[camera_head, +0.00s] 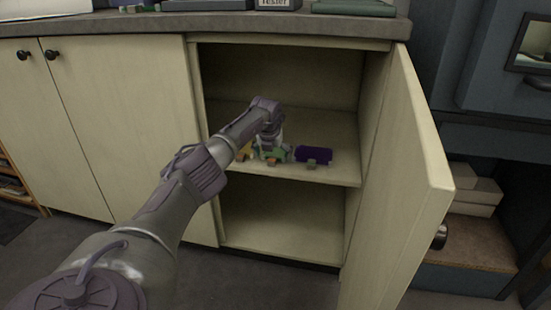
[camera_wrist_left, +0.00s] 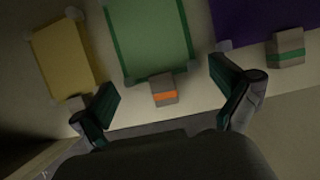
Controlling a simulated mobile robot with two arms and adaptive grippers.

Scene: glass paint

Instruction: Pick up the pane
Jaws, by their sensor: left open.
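Three coloured panes stand on the middle shelf of the open cabinet. In the left wrist view they are a yellow pane (camera_wrist_left: 65,55), a green pane (camera_wrist_left: 148,40) in the middle and a purple pane (camera_wrist_left: 255,20) at the right. The purple pane also shows in the head view (camera_head: 314,154). Small blocks are at their near edges, one with an orange stripe (camera_wrist_left: 163,90) and one with a green stripe (camera_wrist_left: 287,47). My left gripper (camera_wrist_left: 170,95) is open, its fingers on either side of the orange-striped block, with nothing between them visibly gripped. My right gripper is not seen.
The cabinet shelf (camera_head: 335,174) has free room at the right. The open cabinet door (camera_head: 405,190) stands to the right of my left arm. The counter (camera_head: 300,24) is above, and a lower compartment (camera_head: 280,220) is empty.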

